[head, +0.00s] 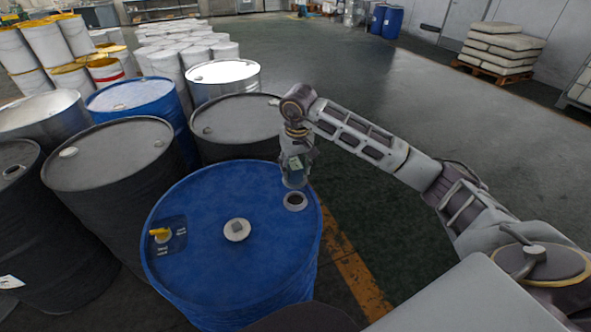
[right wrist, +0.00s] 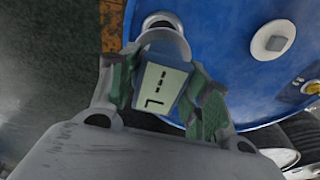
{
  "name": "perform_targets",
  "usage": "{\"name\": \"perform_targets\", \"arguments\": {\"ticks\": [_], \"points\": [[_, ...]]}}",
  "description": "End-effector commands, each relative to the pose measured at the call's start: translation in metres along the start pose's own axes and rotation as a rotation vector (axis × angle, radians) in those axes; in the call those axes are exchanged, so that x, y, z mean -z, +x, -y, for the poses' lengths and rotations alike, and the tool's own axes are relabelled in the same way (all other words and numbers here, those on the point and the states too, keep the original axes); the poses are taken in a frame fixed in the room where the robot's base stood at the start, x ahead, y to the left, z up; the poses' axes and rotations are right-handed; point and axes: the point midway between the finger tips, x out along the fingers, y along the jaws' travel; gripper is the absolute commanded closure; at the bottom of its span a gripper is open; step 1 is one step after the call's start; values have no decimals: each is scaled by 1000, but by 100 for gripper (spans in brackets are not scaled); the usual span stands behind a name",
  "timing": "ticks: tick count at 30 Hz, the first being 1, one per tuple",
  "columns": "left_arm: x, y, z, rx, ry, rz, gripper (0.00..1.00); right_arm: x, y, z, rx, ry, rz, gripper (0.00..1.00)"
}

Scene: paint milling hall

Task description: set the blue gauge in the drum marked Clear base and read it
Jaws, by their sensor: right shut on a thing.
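The blue drum (head: 230,270) stands upright in the front middle of the head view. Its top has an open round bung hole (head: 295,201) near the right rim, also seen in the right wrist view (right wrist: 160,20). My right gripper (head: 295,178) is shut on the blue gauge (right wrist: 165,83), just behind the hole in the head view. The gauge's pale display faces the wrist camera and shows dashes and an angular mark, no clear number. The hole looks empty; the gauge's lower end is hidden. I cannot read a Clear base marking. My left gripper is out of view.
Open floor (head: 400,95) lies beyond, with stacked sacks (head: 502,48) on a pallet.

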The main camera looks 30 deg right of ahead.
Motion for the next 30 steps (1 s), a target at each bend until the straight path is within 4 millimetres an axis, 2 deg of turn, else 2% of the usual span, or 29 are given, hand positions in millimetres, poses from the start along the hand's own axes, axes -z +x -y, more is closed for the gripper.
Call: {"name": "perform_targets", "arguments": {"ticks": [6, 17, 24, 30], "points": [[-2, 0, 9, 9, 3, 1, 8, 1, -2, -2, 0, 4, -1, 85], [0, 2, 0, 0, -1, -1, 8, 1, 0, -2, 1, 4, -1, 85], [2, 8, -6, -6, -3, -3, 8, -1, 12, -2, 0, 4, 0, 85], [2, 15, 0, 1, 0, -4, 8, -3, 26, -2, 1, 4, 0, 85]]}}
